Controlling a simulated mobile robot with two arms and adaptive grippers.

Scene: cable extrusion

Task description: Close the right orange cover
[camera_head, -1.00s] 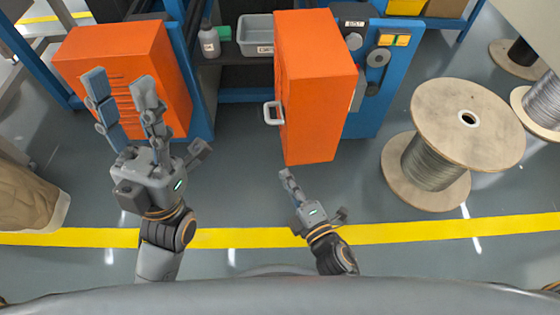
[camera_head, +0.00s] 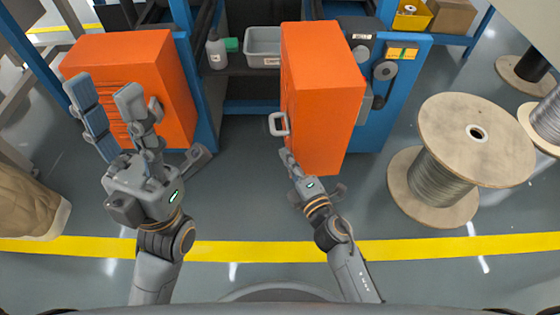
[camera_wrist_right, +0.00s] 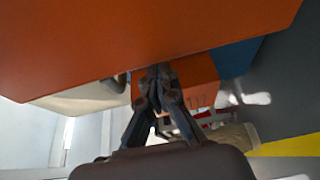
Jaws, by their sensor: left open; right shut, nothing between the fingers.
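The right orange cover (camera_head: 325,100) stands swung out from the blue machine frame, with a pale handle (camera_head: 279,124) on its left side. My right gripper (camera_head: 287,158) is shut and empty, just below the handle at the lower left of the cover. In the right wrist view the cover (camera_wrist_right: 140,40) fills the top, and the shut fingertips (camera_wrist_right: 158,70) are close under it; I cannot tell whether they touch it. My left gripper (camera_head: 105,96) is open and empty, in front of the left orange cover (camera_head: 135,60).
Behind, between the covers, a shelf holds a grey bin (camera_head: 263,45) and a bottle (camera_head: 216,50). A large wooden cable spool (camera_head: 460,120) stands to the right. A brown sack (camera_head: 30,205) is at the left. The floor by the yellow line (camera_head: 430,246) is clear.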

